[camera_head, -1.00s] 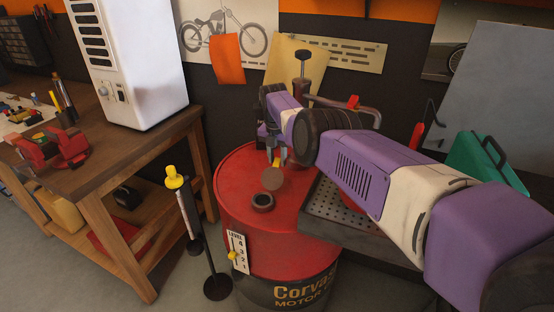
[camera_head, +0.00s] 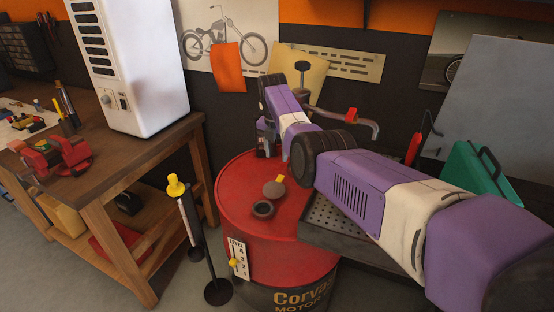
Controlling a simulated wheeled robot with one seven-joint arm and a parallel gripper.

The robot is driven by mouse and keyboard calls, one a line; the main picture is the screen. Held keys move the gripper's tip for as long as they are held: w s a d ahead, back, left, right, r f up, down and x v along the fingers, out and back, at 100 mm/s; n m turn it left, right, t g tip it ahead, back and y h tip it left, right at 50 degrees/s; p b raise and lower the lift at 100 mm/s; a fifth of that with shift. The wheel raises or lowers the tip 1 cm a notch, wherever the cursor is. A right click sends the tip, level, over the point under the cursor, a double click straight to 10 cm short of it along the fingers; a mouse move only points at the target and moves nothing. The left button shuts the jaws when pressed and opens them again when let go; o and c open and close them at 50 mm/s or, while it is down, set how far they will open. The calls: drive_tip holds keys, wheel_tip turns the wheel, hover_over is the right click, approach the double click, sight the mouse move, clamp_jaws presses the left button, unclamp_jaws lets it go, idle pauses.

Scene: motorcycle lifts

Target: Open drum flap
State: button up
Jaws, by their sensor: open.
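The red drum (camera_head: 240,190) stands in the middle, with a dark ringed opening (camera_head: 263,209) on its lid. The round brownish flap (camera_head: 273,189), with a small yellow tab at its far edge, is swung back off the opening, on the far side of the ring. The inside of the opening is dark. My gripper (camera_head: 265,150) is beyond the flap, at the far side of the drum top, apart from the flap. It is open and looks empty; its fingertips are small and partly hidden by my arm.
A perforated dark tray (camera_head: 325,218) adjoins the drum's right side, under my arm. A wooden bench (camera_head: 120,165) stands further left.

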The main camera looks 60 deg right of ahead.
drive_tip(key=shift+r, duration=0.4)
drive_tip(key=shift+c, duration=0.3)
